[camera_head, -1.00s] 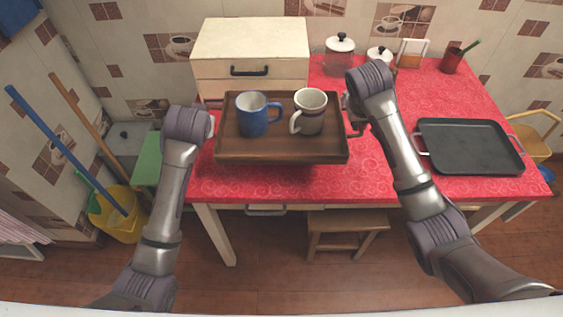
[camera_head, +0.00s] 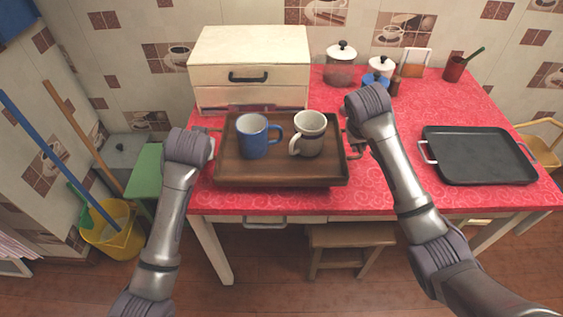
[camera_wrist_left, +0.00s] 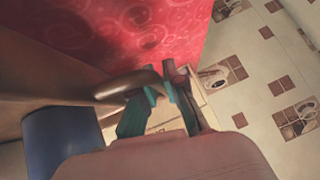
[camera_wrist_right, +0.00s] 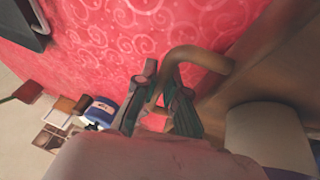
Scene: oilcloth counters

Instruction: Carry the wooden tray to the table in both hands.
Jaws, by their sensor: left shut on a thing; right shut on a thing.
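The brown wooden tray (camera_head: 280,172) is at the front left part of the red-covered table (camera_head: 400,190), in front of the cream drawer box. A blue mug (camera_head: 252,137) and a cream mug with a dark band (camera_head: 309,136) stand upright on it. My left gripper, mostly hidden behind its wrist in the head view, is shut on the tray's left handle in the left wrist view (camera_wrist_left: 158,95). My right gripper (camera_head: 355,143) is shut on the right handle, which also shows in the right wrist view (camera_wrist_right: 165,90). I cannot tell whether the tray touches the table.
A cream drawer box (camera_head: 250,60) stands close behind the tray. A black tray (camera_head: 478,156) lies at the right. Lidded jars (camera_head: 341,65) and a red cup (camera_head: 455,68) stand at the back. A wooden stool (camera_head: 348,240) is under the table's front. Red cloth is clear right of the tray.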

